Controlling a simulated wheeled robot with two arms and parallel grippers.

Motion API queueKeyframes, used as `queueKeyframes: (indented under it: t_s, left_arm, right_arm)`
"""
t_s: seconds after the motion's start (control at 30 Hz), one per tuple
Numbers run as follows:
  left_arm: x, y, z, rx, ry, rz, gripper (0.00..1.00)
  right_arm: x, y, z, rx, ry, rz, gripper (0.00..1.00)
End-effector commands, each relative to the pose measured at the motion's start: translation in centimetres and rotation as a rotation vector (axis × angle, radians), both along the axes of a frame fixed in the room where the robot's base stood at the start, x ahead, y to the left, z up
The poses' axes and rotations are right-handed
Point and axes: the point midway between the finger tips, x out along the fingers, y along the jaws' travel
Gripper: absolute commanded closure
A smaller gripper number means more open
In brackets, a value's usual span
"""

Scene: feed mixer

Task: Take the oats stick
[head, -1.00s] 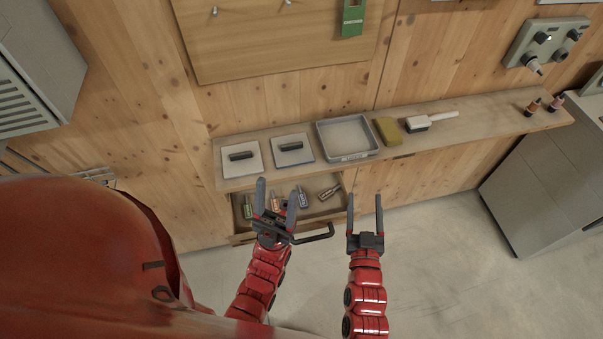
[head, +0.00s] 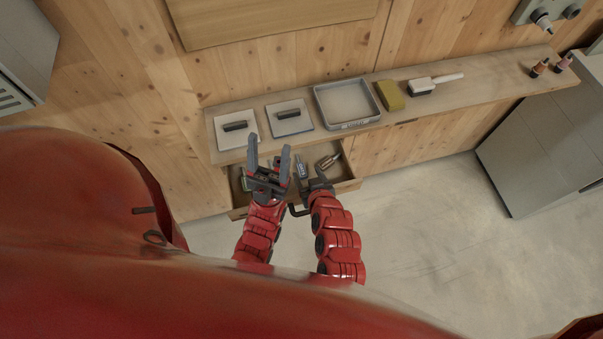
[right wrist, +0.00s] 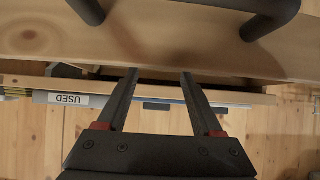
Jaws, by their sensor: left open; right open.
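An open wooden drawer (head: 345,184) under the shelf holds several small sticks. In the head view I see a blue-grey stick (head: 301,165) and a brown-and-silver stick (head: 329,160); others are partly hidden by my left gripper. No lettering is readable, so I cannot tell which is the oats stick. My left gripper (head: 269,149) is open and empty over the drawer's left part. My right gripper (head: 309,174) is at the drawer's front, close to these two sticks. In the right wrist view its fingers (right wrist: 159,73) are apart with nothing visible between them.
The shelf (head: 430,101) above carries two pale plates with dark bars, a grey tray (head: 374,119), a yellow-green sponge (head: 391,96), a white-handled brush (head: 422,87) and small bottles (head: 540,68). A black drawer handle (right wrist: 270,20) is close to my right gripper. Floor to the right is clear.

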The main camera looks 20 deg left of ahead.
Motion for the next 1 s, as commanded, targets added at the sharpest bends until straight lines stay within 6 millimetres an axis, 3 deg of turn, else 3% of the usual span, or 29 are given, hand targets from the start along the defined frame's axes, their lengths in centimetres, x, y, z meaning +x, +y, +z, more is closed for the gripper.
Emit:
queueKeyframes:
  t_s: [0.27, 0.53, 0.77, 1.0]
  left_arm:
    - [0.0, 0.0, -1.2, 0.0, 0.0, 0.0, 0.39]
    - [0.0, 0.0, -3.6, 0.0, 0.0, 0.0, 0.39]
    - [0.0, 0.0, -3.4, 0.0, 0.0, 0.0, 0.39]
    - [0.0, 0.0, -3.4, 0.0, 0.0, 0.0, 0.39]
  right_arm:
    - [1.3, 0.9, -1.1, 0.001, -0.003, -0.002, 0.32]
    - [3.7, 3.1, -3.8, 0.0, -0.002, -0.002, 0.32]
    - [3.9, 3.3, -3.6, -0.001, -0.002, -0.001, 0.32]
    - [3.9, 3.3, -3.6, 0.0, -0.003, -0.001, 0.72]
